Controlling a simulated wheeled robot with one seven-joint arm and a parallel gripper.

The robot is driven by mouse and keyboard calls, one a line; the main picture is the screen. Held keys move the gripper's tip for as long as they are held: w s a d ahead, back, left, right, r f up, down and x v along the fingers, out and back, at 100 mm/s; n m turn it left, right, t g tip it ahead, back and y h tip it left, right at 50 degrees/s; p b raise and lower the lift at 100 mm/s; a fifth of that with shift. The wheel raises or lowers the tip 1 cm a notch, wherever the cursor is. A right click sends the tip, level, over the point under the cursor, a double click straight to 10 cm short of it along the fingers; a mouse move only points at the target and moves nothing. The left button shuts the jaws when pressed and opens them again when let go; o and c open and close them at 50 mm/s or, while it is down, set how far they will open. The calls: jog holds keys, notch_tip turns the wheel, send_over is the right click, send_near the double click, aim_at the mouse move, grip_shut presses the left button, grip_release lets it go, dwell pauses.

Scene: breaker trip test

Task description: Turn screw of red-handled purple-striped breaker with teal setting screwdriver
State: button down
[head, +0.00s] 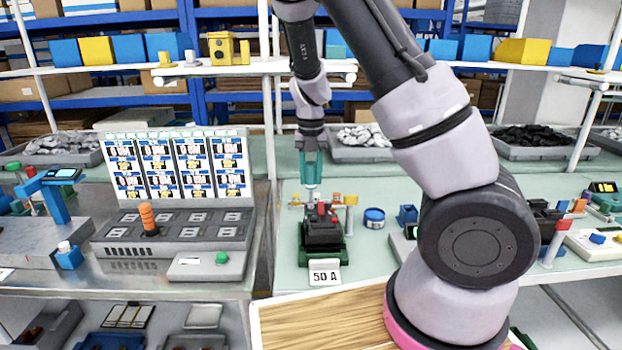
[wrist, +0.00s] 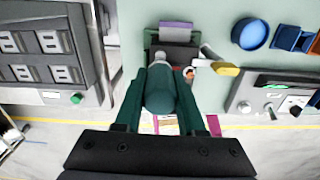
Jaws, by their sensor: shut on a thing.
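My gripper (head: 312,160) is shut on the teal setting screwdriver (wrist: 160,92) and holds it upright, pointing down. In the head view it is above the black breaker (head: 322,232), which has a red handle (head: 322,209) and sits in a green holder behind a "50 A" label (head: 324,272). In the wrist view a purple stripe (wrist: 176,28) shows at the breaker's far end, and the screwdriver handle covers much of the breaker. The tip and the screw are hidden there, so I cannot tell whether they touch.
A yellow-ended lever (wrist: 226,69) stands close beside the breaker. A test panel (head: 175,235) with an orange-handled tool (head: 148,217) stands left. A wooden board (head: 325,318) lies in front.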

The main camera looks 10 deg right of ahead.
jog(key=shift+r, duration=0.6)
jog(key=shift+r, duration=0.1)
